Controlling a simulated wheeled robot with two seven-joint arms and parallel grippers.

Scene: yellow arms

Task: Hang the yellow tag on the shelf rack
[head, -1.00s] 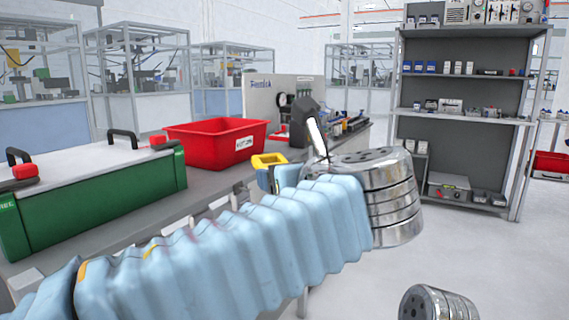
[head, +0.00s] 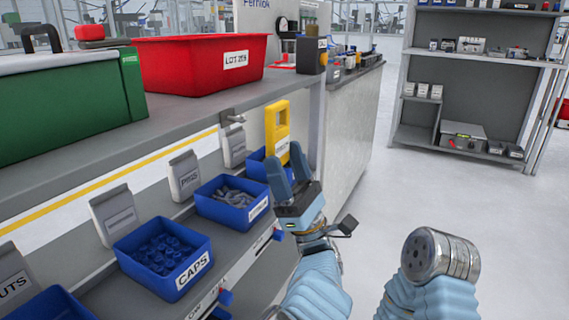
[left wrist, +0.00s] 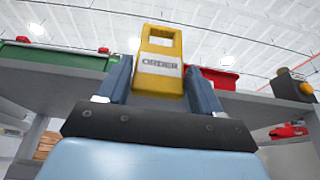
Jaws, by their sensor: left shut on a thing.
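The yellow tag (head: 270,127) has a slot near its top and a white label. My left gripper (head: 285,154) is shut on the tag's lower part. In the left wrist view, the tag (left wrist: 158,81), labelled "ORDER", stands between the two fingers, its upper part free above them. A grey shelf rack (head: 480,95) stands at the right back, apart from the tag. My right gripper is out of view.
Below the bench top, a sloped lower shelf holds blue bins, including one labelled "CAPS" (head: 165,255), with grey label cards behind. A red bin (head: 190,68) and a green case (head: 70,105) sit on the bench. The floor (head: 430,190) at right is open.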

